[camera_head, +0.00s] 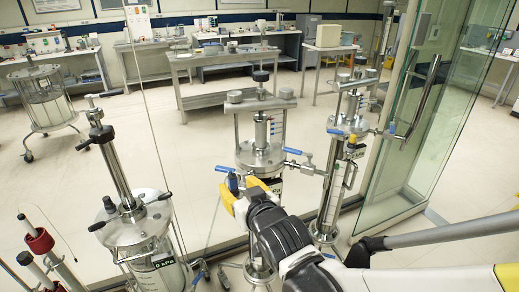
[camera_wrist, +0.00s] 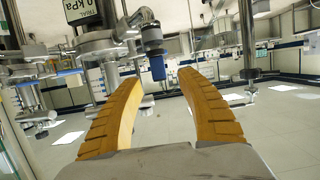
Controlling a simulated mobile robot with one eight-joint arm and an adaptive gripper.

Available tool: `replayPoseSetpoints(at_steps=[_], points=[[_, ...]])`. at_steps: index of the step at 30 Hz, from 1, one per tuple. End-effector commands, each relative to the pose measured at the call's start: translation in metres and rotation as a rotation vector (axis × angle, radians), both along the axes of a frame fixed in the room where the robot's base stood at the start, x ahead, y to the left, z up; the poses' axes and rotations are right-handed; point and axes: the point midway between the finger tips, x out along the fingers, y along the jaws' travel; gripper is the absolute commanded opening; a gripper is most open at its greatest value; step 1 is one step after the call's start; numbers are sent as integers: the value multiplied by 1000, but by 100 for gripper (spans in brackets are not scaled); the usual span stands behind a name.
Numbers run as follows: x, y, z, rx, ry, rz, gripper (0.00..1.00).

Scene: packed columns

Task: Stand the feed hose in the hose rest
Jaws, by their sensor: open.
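My gripper (camera_head: 240,196) is at the middle column (camera_head: 262,155), just below its top flange. In the wrist view my gripper (camera_wrist: 160,78) has its two yellow fingers apart, with nothing between them. A blue-ended fitting with a dark collar (camera_wrist: 157,68) shows just beyond the fingertips, near the gap. In the head view a dark blue piece (camera_head: 232,184) stands at the fingertips and may be the same fitting. I cannot tell whether it is the end of the feed hose. No hose rest can be made out with certainty.
A column with a tall rod (camera_head: 125,215) stands left, and a slimmer column (camera_head: 335,185) stands right. Red holders with pale rods (camera_head: 40,242) are at the lower left. A glass door (camera_head: 420,120) stands open at the right.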

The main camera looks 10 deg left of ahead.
Motion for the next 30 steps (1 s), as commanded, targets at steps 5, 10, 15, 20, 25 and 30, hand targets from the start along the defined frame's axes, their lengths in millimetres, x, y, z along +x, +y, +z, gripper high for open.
replayPoseSetpoints(at_steps=[5, 10, 15, 20, 25, 30], points=[[19, 10, -7, 0, 0, -1, 45], [40, 23, -13, -1, 1, -1, 45], [42, 24, -12, -1, 1, 0, 45], [42, 24, -12, -1, 1, 0, 16], [42, 24, -12, -1, 1, 0, 0], [42, 24, -12, -1, 1, 0, 0]])
